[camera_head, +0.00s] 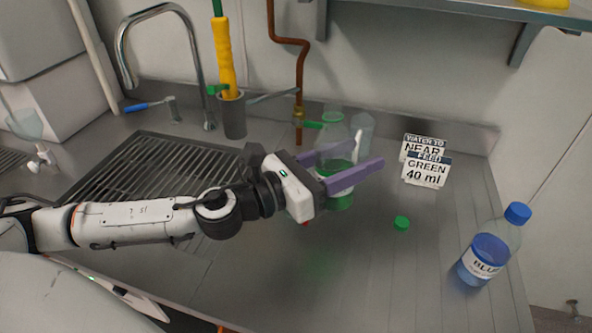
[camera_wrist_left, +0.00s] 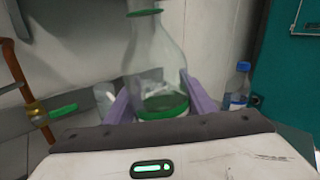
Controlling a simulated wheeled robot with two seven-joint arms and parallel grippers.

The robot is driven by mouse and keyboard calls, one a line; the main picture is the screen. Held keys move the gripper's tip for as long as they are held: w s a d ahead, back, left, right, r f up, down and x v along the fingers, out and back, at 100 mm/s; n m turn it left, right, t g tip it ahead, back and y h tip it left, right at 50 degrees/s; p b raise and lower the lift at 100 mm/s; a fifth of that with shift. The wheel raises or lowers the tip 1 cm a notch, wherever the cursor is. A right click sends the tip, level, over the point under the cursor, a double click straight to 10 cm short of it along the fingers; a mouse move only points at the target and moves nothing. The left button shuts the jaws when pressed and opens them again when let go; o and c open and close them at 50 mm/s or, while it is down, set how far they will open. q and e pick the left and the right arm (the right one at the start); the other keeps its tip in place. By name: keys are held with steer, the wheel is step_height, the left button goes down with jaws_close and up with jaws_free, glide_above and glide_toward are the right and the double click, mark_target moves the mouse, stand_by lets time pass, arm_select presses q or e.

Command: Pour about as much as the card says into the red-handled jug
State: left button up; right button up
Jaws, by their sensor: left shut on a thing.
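My left gripper (camera_head: 350,172), with purple fingers, is shut on a clear bottle (camera_head: 335,130) with green liquid low inside. The bottle stands about upright, its cap off; in the left wrist view it (camera_wrist_left: 158,60) rises between the fingers. I cannot tell whether its base touches the counter. A front card (camera_head: 427,171) reads "FEED GREEN 40 ml"; a card behind (camera_head: 424,144) reads "WATER TO NEAR". No red-handled jug is clearly seen; a small red spot shows just under my gripper. My right gripper is out of view.
A green cap (camera_head: 401,223) lies on the counter. A capped blue bottle (camera_head: 488,247) stands at the right. A clear vessel (camera_head: 363,131) is behind the held bottle. A drain grate (camera_head: 150,165), tap (camera_head: 197,75) and copper pipe (camera_head: 303,75) are at the back and left. The front-middle counter is clear.

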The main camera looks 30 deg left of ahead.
arm_select(q)
steer(key=shift+w+a+r+m, duration=0.2)
steer(key=shift+r+m, duration=0.35)
steer(key=shift+m, duration=0.25)
steer(key=shift+s, duration=0.1)
stand_by(0.8)
